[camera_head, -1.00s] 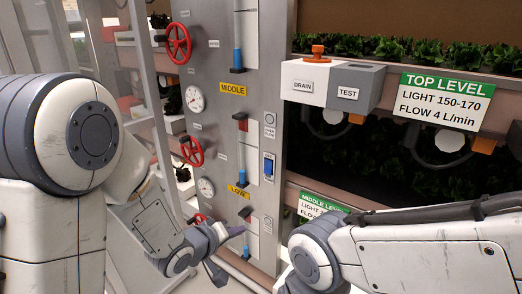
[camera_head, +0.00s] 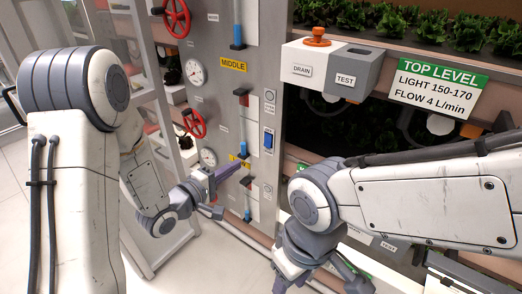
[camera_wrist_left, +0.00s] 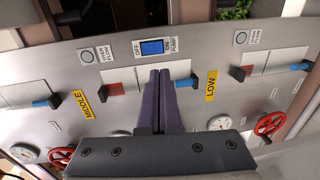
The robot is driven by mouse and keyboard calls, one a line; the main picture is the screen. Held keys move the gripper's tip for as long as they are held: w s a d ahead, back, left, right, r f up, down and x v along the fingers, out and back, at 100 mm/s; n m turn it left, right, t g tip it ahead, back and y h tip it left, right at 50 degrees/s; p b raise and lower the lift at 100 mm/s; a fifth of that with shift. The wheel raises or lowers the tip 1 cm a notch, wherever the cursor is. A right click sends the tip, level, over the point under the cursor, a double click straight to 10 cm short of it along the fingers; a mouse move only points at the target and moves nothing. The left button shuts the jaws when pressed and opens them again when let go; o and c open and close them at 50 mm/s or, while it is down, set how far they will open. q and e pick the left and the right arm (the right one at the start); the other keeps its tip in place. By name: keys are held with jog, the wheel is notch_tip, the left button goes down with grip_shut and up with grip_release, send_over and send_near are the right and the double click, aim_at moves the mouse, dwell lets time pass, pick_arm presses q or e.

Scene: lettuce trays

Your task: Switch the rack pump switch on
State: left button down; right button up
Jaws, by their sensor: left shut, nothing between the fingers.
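The pump switch is a blue rocker (camera_head: 268,140) in a white plate on the grey metal panel (camera_head: 255,50). In the left wrist view the rocker (camera_wrist_left: 152,48) shows with OFF and ON labels beside it. I cannot tell which side is pressed. My left gripper (camera_head: 238,166) is shut and empty, below and left of the switch in the head view. In the left wrist view its purple fingers (camera_wrist_left: 160,74) are together, with tips just below the switch in the picture. Contact is not clear. My right gripper (camera_head: 350,272) is partly in view low down; its jaws are unclear.
A DRAIN and TEST box (camera_head: 325,70) juts out right of the panel. Lettuce shelves with a TOP LEVEL sign (camera_head: 437,85) stand at right.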

aim_at(267, 145)
pick_arm(q)
jog(key=x, duration=1.2)
jog(key=shift+w+d, duration=0.15)
jog(key=shift+d, duration=0.05)
